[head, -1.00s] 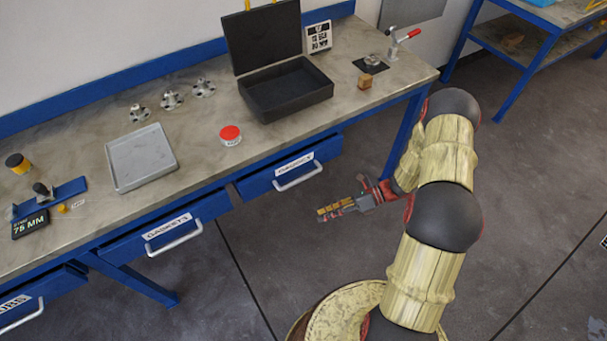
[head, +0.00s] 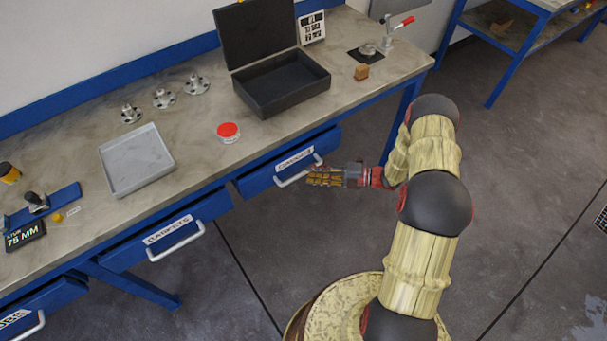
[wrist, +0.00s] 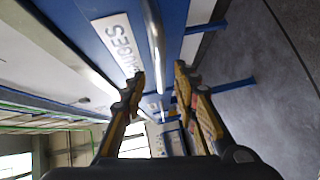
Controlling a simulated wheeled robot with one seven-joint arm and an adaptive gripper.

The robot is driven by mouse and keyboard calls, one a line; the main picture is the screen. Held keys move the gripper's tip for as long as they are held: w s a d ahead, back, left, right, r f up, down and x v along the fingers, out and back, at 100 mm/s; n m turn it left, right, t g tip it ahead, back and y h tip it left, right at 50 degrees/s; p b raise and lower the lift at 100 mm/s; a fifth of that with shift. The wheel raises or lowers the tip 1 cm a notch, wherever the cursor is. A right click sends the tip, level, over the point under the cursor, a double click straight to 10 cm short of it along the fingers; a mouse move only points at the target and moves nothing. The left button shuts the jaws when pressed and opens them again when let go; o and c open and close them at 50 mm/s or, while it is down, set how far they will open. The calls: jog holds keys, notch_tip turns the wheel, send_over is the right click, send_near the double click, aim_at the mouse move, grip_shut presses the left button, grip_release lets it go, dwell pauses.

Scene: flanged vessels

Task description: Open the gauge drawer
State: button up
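The gauge drawer (head: 257,183) is a blue drawer under the workbench, with a white label and a pale bar handle (head: 298,173). Its front stands slightly out from the bench. My gripper (head: 312,178) is at the right part of this handle. In the wrist view, the gripper (wrist: 160,76) is open, with one yellow-and-black finger on each side of the handle bar (wrist: 154,38). The GAUGES label (wrist: 116,45) shows upside down beside the bar. I cannot tell whether either finger touches the handle.
The gaskets drawer (head: 125,256) is to the left, standing slightly out. On the workbench are an open black case (head: 285,98), a grey tray (head: 110,180) and a red-lidded tub (head: 228,132). The floor (head: 515,190) right of my arm is clear.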

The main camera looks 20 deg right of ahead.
aim_at(304, 172)
jog(key=shift+b+x, duration=0.45)
jog(key=shift+x, duration=1.65)
jog(key=shift+c, duration=0.2)
grip_shut()
